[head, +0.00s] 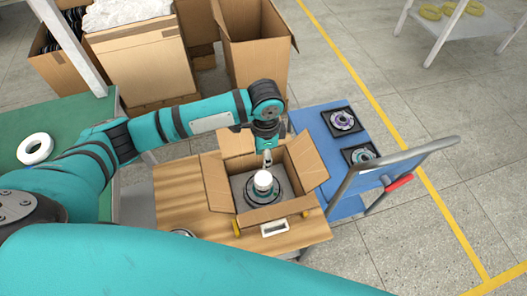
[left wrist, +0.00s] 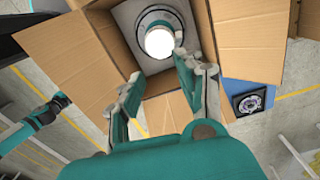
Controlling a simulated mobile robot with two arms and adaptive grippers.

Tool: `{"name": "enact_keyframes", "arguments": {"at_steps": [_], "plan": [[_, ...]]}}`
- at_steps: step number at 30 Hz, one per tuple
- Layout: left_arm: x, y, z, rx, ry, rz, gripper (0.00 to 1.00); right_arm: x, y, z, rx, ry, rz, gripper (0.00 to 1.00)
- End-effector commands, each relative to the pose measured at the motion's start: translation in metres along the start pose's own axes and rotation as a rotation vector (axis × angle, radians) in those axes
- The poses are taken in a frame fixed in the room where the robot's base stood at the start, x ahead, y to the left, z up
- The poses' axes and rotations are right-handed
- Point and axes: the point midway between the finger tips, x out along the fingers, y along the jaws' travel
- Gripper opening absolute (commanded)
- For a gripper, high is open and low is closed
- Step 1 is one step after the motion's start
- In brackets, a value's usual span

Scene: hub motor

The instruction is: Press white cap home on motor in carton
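The white cap (head: 263,180) sits on top of the motor (head: 262,197), near its middle. I cannot tell whether it is fully seated. The motor is a grey and dark disc lying inside the open carton (head: 216,182). My left gripper (head: 267,158) points down just above the cap. In the left wrist view its fingers (left wrist: 160,72) are apart with nothing between them, and the white cap (left wrist: 159,42) shows beyond the tips. My right gripper (left wrist: 60,101) appears small at the left of the left wrist view, away from the carton; its fingers are too small to read.
The carton stands on a wooden table (head: 180,195) with its flaps spread outward. A blue cart (head: 310,122) with two dark hub parts (head: 342,120) is to the right. A green table (head: 75,125) bears a white ring (head: 35,148). Tall cartons (head: 255,60) stand behind.

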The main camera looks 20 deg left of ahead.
Motion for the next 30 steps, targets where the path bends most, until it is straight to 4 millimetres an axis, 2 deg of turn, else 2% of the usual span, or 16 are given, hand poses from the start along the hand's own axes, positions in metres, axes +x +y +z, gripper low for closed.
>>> {"name": "enact_keyframes", "arguments": {"at_steps": [1, 4, 7, 8, 14, 24, 30], "plan": [[-0.017, 0.0, 0.002, -0.108, -0.005, -0.001, 0.28, -0.031, 0.0, -0.003, 0.0, 0.0, 0.0, 0.68], [-0.015, 0.0, 0.003, -0.306, -0.004, -0.004, 0.14, -0.05, 0.001, -0.004, 0.0, 0.0, 0.0, 0.68], [-0.01, 0.0, 0.004, -0.43, -0.003, -0.007, 0.01, -0.058, 0.001, -0.005, 0.0, 0.0, 0.0, 0.68], [-0.008, 0.0, 0.004, -0.452, -0.001, -0.007, 0.0, -0.058, 0.001, -0.005, 0.0, 0.0, 0.0, 0.68], [0.01, -0.001, 0.004, -0.481, 0.001, -0.008, 0.0, -0.04, 0.0, -0.004, 0.0, 0.0, 0.0, 0.68], [0.05, -0.001, 0.005, -0.479, 0.001, -0.01, 0.0, 0.013, -0.001, 0.001, 0.0, 0.0, -0.001, 0.68], [0.059, -0.001, 0.005, -0.478, 0.0, -0.008, 0.0, 0.026, -0.001, 0.002, 0.0, 0.0, -0.001, 0.68]]}}
